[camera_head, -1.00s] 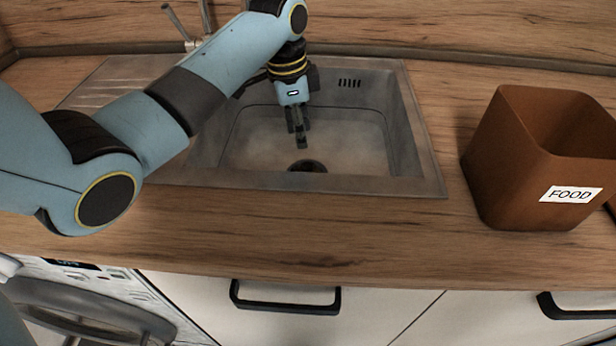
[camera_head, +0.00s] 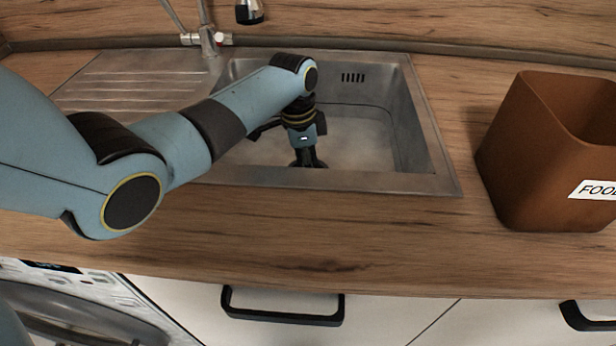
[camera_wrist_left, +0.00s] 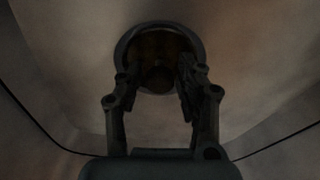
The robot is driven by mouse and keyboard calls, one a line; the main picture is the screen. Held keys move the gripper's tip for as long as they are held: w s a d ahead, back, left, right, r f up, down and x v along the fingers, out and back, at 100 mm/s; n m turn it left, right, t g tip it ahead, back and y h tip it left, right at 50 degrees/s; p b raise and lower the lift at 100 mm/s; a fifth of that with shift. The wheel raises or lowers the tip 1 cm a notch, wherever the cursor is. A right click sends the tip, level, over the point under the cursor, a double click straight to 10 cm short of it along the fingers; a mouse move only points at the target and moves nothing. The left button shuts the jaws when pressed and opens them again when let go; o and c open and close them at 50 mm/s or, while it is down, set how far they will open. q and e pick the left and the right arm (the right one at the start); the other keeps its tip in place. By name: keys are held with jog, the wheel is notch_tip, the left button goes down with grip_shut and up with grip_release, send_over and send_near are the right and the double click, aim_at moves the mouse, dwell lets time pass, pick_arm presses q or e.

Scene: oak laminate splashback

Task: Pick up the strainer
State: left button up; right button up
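My left gripper (camera_head: 308,162) reaches down into the steel sink (camera_head: 405,181), close above its floor. In the left wrist view, my left gripper (camera_wrist_left: 154,78) is open, its two fingers apart on either side of the round drain opening. A dark brownish round piece, apparently the strainer (camera_wrist_left: 158,48), sits inside the pale drain ring. The view is dim, so its details and whether the fingers touch it are unclear. In the head view my arm and gripper hide the drain. My right gripper is not in view.
A brown bin (camera_head: 540,150) with a FOOD label stands on the wooden counter (camera_head: 330,235) right of the sink. The tap (camera_head: 208,40) stands behind the sink on the left. The sink walls surround my gripper. The counter between sink and bin is clear.

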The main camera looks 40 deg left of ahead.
pick_arm(q)
jog(key=shift+f, duration=0.2)
grip_shut()
jog(key=shift+r, duration=0.25)
dwell(0.3)
